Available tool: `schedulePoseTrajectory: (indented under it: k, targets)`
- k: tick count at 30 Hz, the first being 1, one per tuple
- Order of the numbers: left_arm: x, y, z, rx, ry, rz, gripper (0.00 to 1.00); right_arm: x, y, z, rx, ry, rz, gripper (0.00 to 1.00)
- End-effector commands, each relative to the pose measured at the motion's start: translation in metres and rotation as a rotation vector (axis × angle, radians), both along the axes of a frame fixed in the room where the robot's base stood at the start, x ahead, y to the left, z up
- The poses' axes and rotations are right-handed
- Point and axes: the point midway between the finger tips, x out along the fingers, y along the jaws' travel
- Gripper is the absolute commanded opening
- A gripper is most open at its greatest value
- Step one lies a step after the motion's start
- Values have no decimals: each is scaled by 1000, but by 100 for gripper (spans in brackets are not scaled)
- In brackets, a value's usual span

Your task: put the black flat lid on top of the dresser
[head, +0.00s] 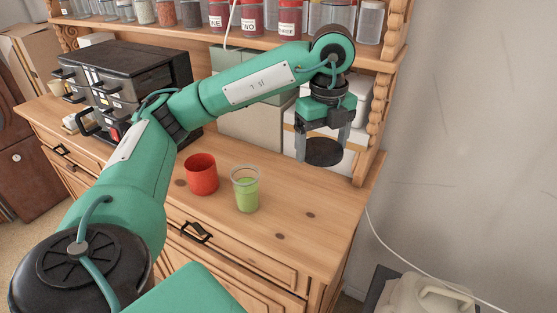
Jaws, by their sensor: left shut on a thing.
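My left gripper (323,140) reaches over the right part of the wooden dresser (285,220). It points down and is shut on the black flat lid (323,152), a dark round disc between its fingers. The lid appears close above the dresser top near its right back corner; I cannot tell whether it touches the wood. My right gripper is not in view.
A red cup (201,174) and a clear cup with green contents (245,189) stand on the dresser top. A black drawer unit (120,85) stands at the left. Jars (290,18) line the shelf above. The front right of the top is clear.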

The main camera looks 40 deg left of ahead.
Motion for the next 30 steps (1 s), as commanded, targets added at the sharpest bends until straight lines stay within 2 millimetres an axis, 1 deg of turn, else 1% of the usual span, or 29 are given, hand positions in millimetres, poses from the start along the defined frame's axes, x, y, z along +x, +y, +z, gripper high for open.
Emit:
schedulePoseTrajectory:
  k: [5,10,22,30]
  targets:
    - [0,0,-19,0,4,0,61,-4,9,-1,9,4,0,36]
    - [-1,-1,-43,-1,5,-3,61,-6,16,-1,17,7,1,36]
    - [-1,-1,-100,-2,5,-1,61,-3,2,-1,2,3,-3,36]
    - [-1,0,-140,-1,6,-1,61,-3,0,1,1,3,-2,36]
